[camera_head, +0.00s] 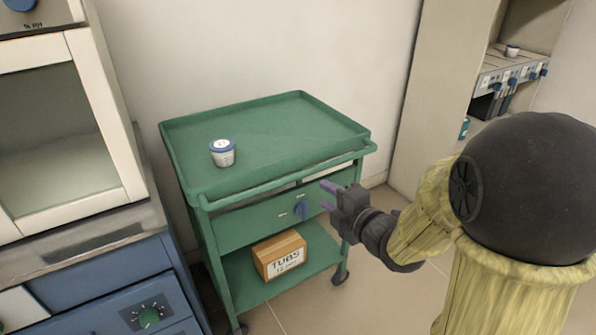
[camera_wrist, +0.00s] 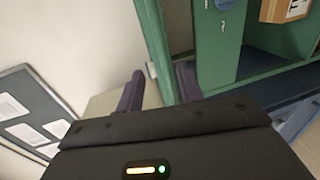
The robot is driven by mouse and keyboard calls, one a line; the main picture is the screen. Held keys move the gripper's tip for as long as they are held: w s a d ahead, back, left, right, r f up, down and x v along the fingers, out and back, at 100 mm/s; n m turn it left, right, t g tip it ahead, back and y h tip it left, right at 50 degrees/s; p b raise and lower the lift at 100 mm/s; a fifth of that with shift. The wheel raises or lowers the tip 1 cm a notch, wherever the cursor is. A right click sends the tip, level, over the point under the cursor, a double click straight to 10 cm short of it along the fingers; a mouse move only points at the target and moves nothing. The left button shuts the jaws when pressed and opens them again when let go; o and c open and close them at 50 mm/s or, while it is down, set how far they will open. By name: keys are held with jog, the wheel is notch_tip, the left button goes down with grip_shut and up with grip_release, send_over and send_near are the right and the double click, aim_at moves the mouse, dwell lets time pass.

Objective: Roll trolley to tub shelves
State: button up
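The green trolley (camera_head: 265,145) stands against the wall in the head view, with a top tray, a drawer (camera_head: 262,218) with a blue knob, and a lower shelf. A small white tub (camera_head: 222,153) with a blue lid sits on its top tray. The tub shelves (camera_head: 415,90) appear to be the beige unit at the upper right. My gripper (camera_head: 328,196) is in front of the trolley's drawer side, near its right end.
A cardboard box (camera_head: 280,256) marked TUBS lies on the trolley's lower shelf. A blue cabinet with a glass-fronted chamber (camera_head: 65,130) stands close at the trolley's left. Another tub (camera_head: 512,50) sits on the beige unit. Tiled floor (camera_head: 375,295) is open at the trolley's right front.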

aim_at(300, 178)
jog(key=b+x, duration=0.1)
jog(key=x, duration=1.2)
jog(key=shift+w+a+f+b, duration=0.1)
jog(key=shift+w+a+b, duration=0.1)
jog(key=shift+a+b, duration=0.1)
jog(key=shift+d, duration=0.1)
grip_shut()
